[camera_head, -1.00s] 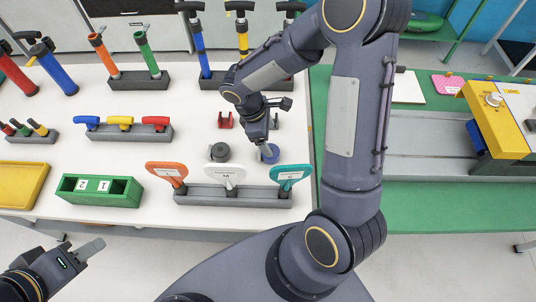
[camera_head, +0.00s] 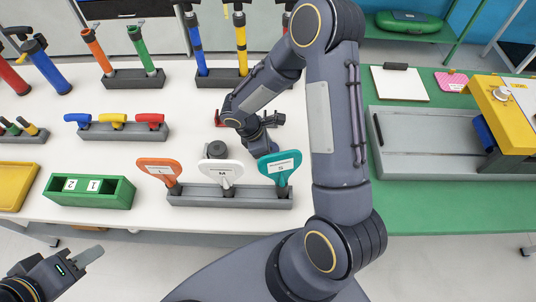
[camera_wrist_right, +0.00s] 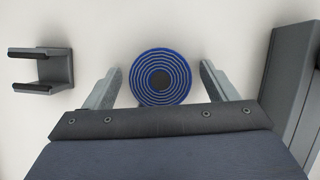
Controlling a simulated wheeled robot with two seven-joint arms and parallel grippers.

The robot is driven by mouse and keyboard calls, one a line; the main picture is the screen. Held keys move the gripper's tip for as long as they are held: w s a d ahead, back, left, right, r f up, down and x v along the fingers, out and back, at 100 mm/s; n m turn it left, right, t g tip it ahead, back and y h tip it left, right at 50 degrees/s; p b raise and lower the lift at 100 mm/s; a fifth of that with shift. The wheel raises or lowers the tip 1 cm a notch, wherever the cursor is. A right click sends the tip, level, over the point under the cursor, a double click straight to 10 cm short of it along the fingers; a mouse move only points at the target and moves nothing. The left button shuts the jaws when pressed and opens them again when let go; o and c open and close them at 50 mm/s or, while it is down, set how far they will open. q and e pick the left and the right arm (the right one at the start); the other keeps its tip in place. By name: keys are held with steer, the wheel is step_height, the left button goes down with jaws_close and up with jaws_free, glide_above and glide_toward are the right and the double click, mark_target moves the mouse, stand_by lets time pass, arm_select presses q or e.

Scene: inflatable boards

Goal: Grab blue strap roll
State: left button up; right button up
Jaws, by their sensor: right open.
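The blue strap roll (camera_wrist_right: 160,77) shows in the right wrist view as a round coil of blue and dark rings on the white table. My right gripper (camera_wrist_right: 161,69) is open, with one finger on each side of the roll and a gap at both sides. In the head view my right gripper (camera_head: 263,147) is low over the table behind the teal paddle, and the roll is hidden there. My left gripper (camera_head: 88,258) is at the lower left, off the table's front edge and away from the roll. Only one of its fingers shows clearly.
A grey rack (camera_head: 230,197) with orange, white and teal paddles stands just in front of the right gripper. A dark cylinder (camera_head: 214,150) stands left of it. In the wrist view a grey bracket (camera_wrist_right: 54,70) is at the left and a grey bar (camera_wrist_right: 290,75) at the right.

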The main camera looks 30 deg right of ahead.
steer(key=c, duration=1.1)
steer(key=shift+r, duration=0.15)
